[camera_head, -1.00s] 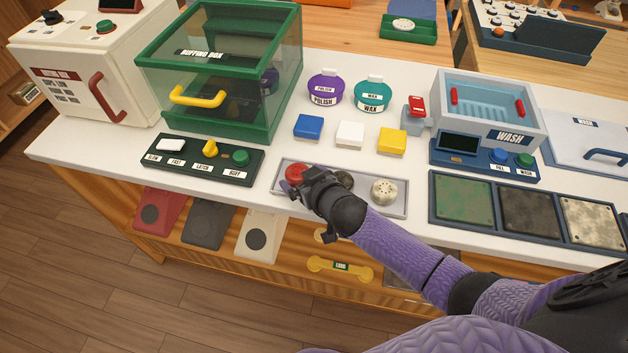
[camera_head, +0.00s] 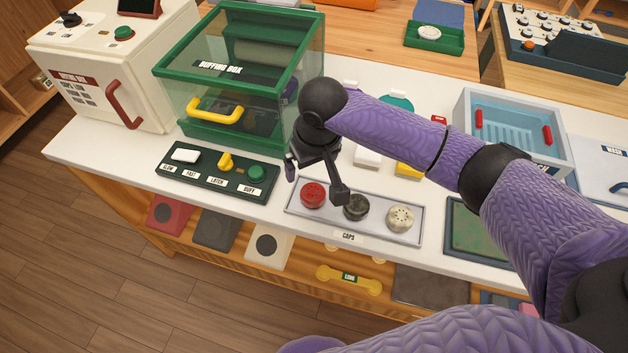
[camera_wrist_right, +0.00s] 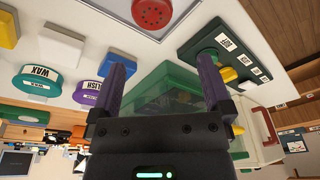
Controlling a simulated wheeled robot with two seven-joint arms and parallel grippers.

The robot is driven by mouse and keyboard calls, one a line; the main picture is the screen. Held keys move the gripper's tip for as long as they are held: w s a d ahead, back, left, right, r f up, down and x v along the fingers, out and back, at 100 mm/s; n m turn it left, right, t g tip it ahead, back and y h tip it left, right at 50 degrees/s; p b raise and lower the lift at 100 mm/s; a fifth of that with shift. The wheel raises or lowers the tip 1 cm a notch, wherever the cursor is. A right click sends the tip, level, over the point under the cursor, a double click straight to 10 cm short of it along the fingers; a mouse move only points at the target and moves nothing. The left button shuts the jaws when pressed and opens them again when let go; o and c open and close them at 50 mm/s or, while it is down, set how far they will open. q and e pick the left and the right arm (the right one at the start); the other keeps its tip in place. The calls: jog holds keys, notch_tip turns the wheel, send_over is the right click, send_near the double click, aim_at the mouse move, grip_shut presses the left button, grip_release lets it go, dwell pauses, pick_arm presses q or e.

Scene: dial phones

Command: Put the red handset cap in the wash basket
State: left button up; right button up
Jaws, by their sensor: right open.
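The red handset cap (camera_head: 313,195) lies in the left place of the grey caps tray (camera_head: 378,231). It also shows at the top of the right wrist view (camera_wrist_right: 152,12), beyond the fingertips. My right gripper (camera_head: 316,182) is open and empty, pointing down above the cap and apart from it. Its two fingers (camera_wrist_right: 164,75) stand wide apart in the wrist view. The light-blue wash basket (camera_head: 503,132) with red handles sits in the grey wash basin (camera_head: 467,108) at the right, its front partly hidden by my arm. My left gripper is out of view.
A dark cap (camera_head: 356,207) and a cream cap (camera_head: 400,218) share the tray. The green buffing box (camera_head: 245,70) stands close behind my gripper, its control panel (camera_head: 218,172) to the left. My right arm covers part of the polish, wax and colored blocks.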

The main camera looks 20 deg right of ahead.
aim_at(313, 192)
jog(key=shift+g, duration=0.3)
jog(key=f+b, duration=0.1)
jog(key=f, duration=0.1)
jog(key=f+b, duration=0.2)
jog(key=f, duration=0.1)
jog(key=f+b, duration=0.1)
jog(key=f, duration=0.2)
jog(key=shift+w+d+f, duration=0.1)
jog(key=shift+d+f, duration=0.15)
jog(key=shift+d, duration=0.05)
jog(key=shift+w+f+b, duration=0.1)
jog(key=shift+f+b, duration=0.3)
jog(key=shift+f, duration=0.05)
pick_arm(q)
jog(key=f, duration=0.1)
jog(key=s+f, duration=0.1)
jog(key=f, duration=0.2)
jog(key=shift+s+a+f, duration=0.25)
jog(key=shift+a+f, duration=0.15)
pick_arm(e)
jog(key=shift+r, duration=0.1)
jog(key=shift+r, duration=0.1)
jog(key=c, duration=1.2)
